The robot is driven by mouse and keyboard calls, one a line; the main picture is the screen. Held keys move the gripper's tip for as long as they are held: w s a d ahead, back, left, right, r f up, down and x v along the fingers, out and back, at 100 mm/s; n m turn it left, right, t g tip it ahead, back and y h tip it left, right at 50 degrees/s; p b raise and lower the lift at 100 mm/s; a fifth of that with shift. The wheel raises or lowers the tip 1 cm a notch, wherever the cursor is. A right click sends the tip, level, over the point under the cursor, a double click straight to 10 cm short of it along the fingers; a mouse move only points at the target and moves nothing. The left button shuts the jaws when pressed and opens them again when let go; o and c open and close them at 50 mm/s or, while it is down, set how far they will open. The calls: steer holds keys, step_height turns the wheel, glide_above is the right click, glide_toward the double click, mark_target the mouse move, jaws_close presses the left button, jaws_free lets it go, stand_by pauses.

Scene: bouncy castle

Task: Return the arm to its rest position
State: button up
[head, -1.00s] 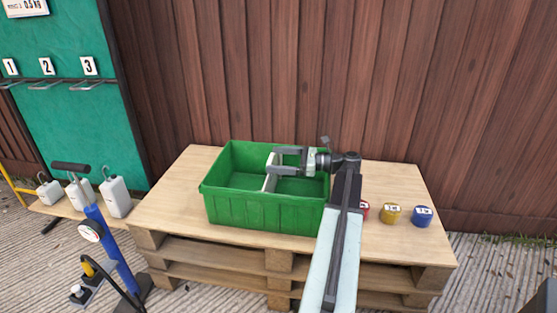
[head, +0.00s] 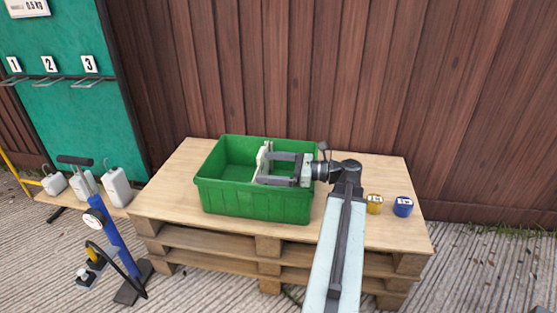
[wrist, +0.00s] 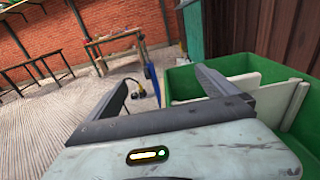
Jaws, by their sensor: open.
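My gripper (head: 266,168) is open and points left in the head view, over the right part of the green crate (head: 252,206). Nothing shows between its fingers, although pale divider panels (head: 262,152) in the crate stand close to the fingertips; I cannot tell if they touch. In the wrist view my open gripper (wrist: 160,78) has its right finger in front of the green crate (wrist: 179,84) and its pale panel (wrist: 272,101). My arm reaches from the lower right of the head view, bent at the wrist beside the crate's right wall.
The crate stands on a wooden pallet table (head: 172,190). A yellow tin (head: 375,204) and a blue tin (head: 403,207) stand right of my arm. A blue pump-like stand (head: 117,240) and white canisters (head: 117,186) are at the left. A plank wall (head: 420,90) stands behind.

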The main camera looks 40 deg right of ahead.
steer(key=shift+s+a, duration=0.1)
steer(key=shift+s, duration=0.3)
